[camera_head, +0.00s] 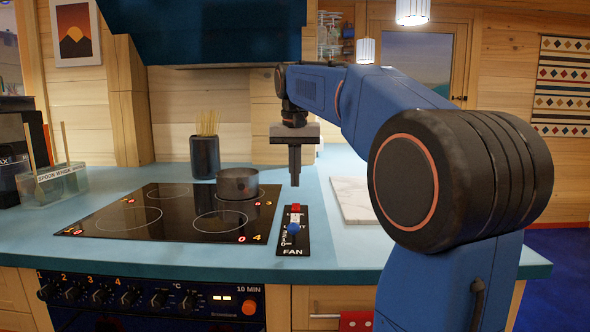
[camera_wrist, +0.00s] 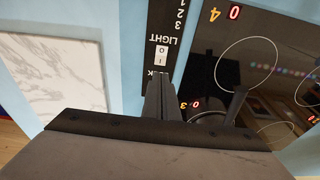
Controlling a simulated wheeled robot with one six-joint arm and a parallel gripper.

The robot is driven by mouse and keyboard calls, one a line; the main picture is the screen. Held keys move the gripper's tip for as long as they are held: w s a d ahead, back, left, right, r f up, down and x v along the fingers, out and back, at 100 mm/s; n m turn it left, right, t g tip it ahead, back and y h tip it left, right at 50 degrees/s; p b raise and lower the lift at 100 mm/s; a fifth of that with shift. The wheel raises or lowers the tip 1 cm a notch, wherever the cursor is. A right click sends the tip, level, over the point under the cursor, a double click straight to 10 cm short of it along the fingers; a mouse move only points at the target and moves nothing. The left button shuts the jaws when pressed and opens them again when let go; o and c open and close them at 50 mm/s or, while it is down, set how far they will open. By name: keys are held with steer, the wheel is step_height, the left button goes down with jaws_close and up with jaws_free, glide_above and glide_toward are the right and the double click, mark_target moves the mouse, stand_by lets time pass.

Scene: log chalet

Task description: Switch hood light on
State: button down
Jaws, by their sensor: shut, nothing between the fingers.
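The dark control panel (camera_head: 287,243) lies on the counter right of the hob, with "FAN" at its near end. A small white rocker switch (camera_head: 295,218) sits on it between a red part (camera_head: 295,208) and a blue knob (camera_head: 293,229). In the wrist view the white switch (camera_wrist: 162,54), marked O and I, is beside the word LIGHT. My gripper (camera_head: 295,184) points down, shut and empty, above the panel's far end, apart from it. In the wrist view its fingertips (camera_wrist: 160,76) appear close to the switch and cover part of the panel lettering. The red part is hidden there.
The dark blue hood (camera_head: 215,30) hangs over the black hob (camera_head: 170,222). A dark pot (camera_head: 237,184) and a holder of sticks (camera_head: 205,155) stand left of my gripper. A marble board (camera_head: 352,198) lies right of the panel.

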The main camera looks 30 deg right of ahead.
mark_target(295, 217)
steer(key=f, duration=0.3)
steer(key=w+f, duration=0.1)
steer(key=f, duration=0.2)
steer(key=d+f, duration=0.1)
steer(key=f, duration=0.2)
steer(key=shift+w, duration=0.2)
steer(key=shift+w+f+g+y, duration=0.1)
steer(key=shift+f+g+y, duration=0.2)
steer(key=shift+f, duration=0.05)
steer(key=shift+s+a+r, duration=0.15)
steer(key=shift+s+a, duration=0.3)
steer(key=shift+s, duration=0.2)
step_height(295, 217, up, 14)
steer(key=s+a, duration=0.1)
steer(key=s, duration=0.1)
steer(key=shift+a, duration=0.15)
stand_by(0.4)
